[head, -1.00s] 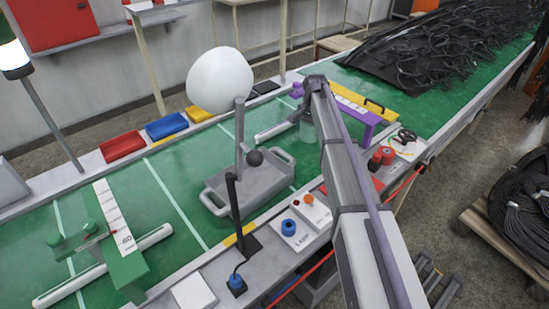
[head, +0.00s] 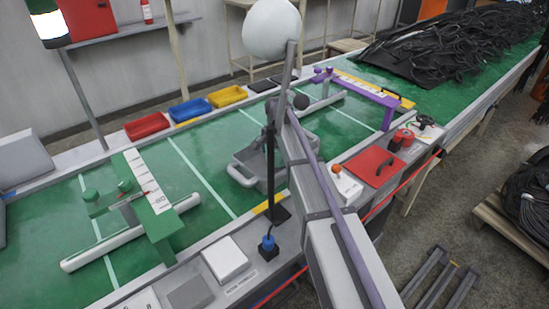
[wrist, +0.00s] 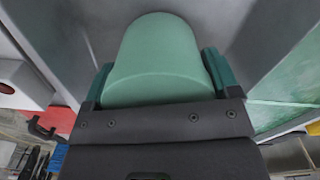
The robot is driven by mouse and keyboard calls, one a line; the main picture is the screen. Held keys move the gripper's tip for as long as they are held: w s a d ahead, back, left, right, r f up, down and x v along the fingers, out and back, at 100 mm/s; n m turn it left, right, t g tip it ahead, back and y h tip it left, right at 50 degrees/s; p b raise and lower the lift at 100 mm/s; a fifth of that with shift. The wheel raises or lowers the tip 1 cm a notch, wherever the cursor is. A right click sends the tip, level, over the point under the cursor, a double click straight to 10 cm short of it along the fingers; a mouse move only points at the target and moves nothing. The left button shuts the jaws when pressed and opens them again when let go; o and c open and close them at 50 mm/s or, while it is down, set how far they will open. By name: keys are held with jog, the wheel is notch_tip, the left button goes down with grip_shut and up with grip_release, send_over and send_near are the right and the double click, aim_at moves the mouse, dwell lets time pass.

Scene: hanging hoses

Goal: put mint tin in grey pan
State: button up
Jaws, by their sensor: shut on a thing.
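The mint tin (wrist: 158,55) is a pale green cylinder that fills the upper middle of the wrist view. My gripper (wrist: 160,82) is shut on it, with a dark green finger at each side. The grey pan (head: 242,172) lies on the green belt in the head view, its right part hidden behind my arm. In the wrist view, the pan's grey surface (wrist: 75,22) shows behind and around the tin. My gripper and the tin are hidden behind my arm in the head view. I cannot tell whether the tin touches the pan.
A dark upright post (head: 269,165) stands in front of the pan, near a white globe (head: 272,28). A green gauge stand (head: 150,200) is left, a purple one (head: 385,105) right. Red (head: 147,126), blue (head: 190,109) and yellow (head: 227,96) trays line the far edge.

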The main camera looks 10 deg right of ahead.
jog(key=shift+f, duration=0.6)
jog(key=o, duration=0.9)
jog(key=shift+r, duration=0.1)
jog(key=shift+r, duration=0.1)
notch_tip(320, 180, up, 6)
jog(key=p, duration=0.6)
jog(key=shift+f, duration=0.2)
